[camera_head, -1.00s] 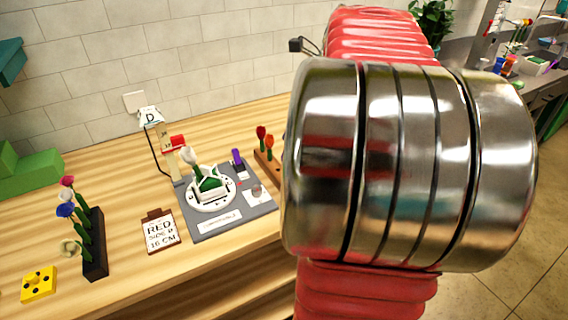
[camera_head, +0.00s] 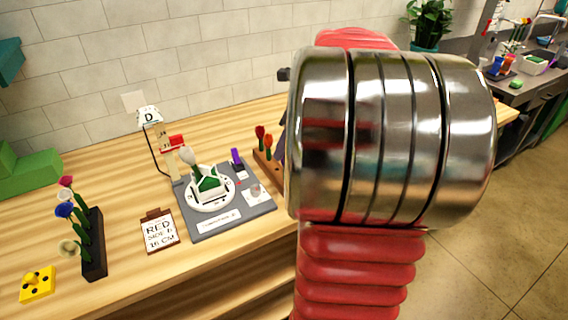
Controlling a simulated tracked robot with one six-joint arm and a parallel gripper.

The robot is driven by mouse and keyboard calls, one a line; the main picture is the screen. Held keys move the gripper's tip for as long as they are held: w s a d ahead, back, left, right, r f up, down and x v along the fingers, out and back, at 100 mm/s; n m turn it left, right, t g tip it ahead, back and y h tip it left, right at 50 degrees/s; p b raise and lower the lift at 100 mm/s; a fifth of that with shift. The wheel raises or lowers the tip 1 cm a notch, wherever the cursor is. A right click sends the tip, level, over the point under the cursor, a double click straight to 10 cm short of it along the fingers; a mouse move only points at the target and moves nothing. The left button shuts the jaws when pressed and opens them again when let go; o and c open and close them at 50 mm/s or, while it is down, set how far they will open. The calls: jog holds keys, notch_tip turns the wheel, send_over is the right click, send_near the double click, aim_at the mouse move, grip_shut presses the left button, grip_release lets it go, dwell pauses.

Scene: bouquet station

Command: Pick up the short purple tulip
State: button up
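I cannot make out a short purple tulip in this view. A wooden flower rack (camera_head: 266,169) holds a red tulip (camera_head: 260,133) and an orange-red tulip (camera_head: 267,148). The right part of this rack is hidden behind my arm. A small purple object (camera_head: 236,157) stands at the back of the grey board (camera_head: 230,221); it does not clearly look like a flower. My arm's large metal joint and red sleeve fill the centre right. My gripper is hidden behind them, so its fingers and anything in them cannot be seen.
A white round stand (camera_head: 207,205) holding a white flower is on the grey board. A sign (camera_head: 159,231), a dark rack (camera_head: 95,256) with pink, blue and cream flowers, a yellow block (camera_head: 38,284) and a lamp-like post (camera_head: 150,118) stand to the left. Bare wood lies between them.

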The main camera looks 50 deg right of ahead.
jog(key=x, duration=0.4)
jog(key=shift+f, duration=0.2)
jog(key=shift+s, duration=0.1)
jog(key=c, duration=0.8)
jog(key=shift+r, duration=0.1)
notch_tip(320, 180, up, 10)
jog(key=shift+f, duration=0.1)
dwell(0.5)
jog(key=shift+s, duration=0.1)
dwell(0.4)
